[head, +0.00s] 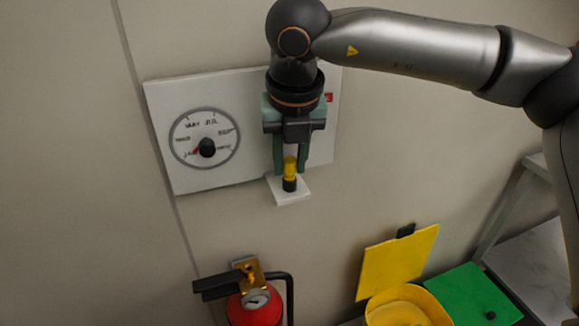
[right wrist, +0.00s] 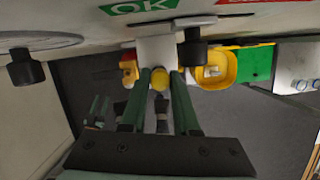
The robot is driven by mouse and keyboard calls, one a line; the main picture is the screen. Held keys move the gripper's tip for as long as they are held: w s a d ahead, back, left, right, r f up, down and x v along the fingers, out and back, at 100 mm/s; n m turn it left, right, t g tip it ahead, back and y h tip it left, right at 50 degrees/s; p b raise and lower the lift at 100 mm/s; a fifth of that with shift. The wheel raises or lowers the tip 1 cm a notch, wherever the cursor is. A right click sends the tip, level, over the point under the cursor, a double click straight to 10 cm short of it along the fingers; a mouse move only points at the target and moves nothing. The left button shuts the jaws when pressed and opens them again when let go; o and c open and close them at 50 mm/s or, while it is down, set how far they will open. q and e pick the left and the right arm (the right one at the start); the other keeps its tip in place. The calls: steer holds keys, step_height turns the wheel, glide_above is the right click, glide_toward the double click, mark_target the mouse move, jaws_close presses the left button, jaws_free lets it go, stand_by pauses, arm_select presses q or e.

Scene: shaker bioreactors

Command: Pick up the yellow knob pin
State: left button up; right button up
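The yellow knob pin (head: 290,167) stands upright with a black lower part on a small white ledge (head: 291,197) that juts from the wall. It also shows in the right wrist view (right wrist: 160,79), between the fingertips. My right gripper (head: 290,171) points down over the ledge, its two green fingers on either side of the yellow knob. Thin gaps show between the fingers and the knob, so it looks open around it. My left gripper is outside the head view.
A white panel (head: 180,174) with a round dial (head: 205,139) is on the wall behind my gripper. A red extinguisher (head: 255,309) stands below. A yellow bin (head: 409,308) with raised lid (head: 398,262) and a green lid (head: 474,293) are lower right.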

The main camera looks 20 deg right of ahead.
jaws_close()
steer(key=shift+r, duration=0.1)
